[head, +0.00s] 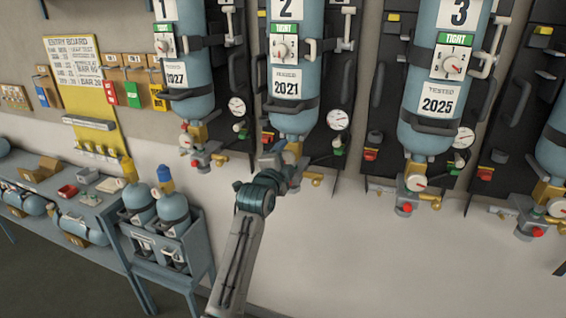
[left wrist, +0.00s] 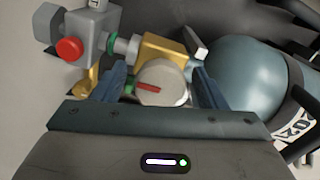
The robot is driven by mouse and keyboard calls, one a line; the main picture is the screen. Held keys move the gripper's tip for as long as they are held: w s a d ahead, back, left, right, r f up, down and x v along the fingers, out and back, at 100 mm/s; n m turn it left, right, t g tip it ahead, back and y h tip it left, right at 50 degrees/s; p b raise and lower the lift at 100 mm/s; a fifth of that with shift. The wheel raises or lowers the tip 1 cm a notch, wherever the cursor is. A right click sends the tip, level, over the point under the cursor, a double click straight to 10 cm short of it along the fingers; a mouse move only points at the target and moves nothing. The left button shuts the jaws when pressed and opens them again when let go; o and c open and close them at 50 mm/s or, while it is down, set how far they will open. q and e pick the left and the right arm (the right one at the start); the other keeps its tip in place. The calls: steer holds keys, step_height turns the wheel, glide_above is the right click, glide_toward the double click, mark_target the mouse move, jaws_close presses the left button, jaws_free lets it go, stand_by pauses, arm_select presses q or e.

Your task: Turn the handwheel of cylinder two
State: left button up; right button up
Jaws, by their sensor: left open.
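Cylinder two (head: 296,60) hangs on the wall, valve end down, with a "2" plate and a 2021 label. In the left wrist view, a pale round handwheel (left wrist: 162,92) with a red bar sits at its brass valve (left wrist: 165,50). My left gripper (head: 281,158) is at that valve, hiding most of the wheel in the head view. Its jaws are open, one finger on each side of the wheel. I cannot tell whether they touch it. A red knob (left wrist: 69,50) is on the grey fitting farther out. My right gripper is not in view.
Cylinder one (head: 190,70) and cylinder three (head: 440,75) hang on either side. A gauge (head: 338,120) and a black handle bar are close to cylinder two. A blue rack (head: 160,250) with small cylinders stands lower left. The wall below the valves is clear.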

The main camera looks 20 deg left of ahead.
arm_select(q)
steer(key=s+b, duration=0.4)
steer(key=s, duration=0.6)
steer(key=shift+s+b, duration=0.3)
steer(key=shift+s, duration=0.1)
steer(key=shift+a, duration=0.15)
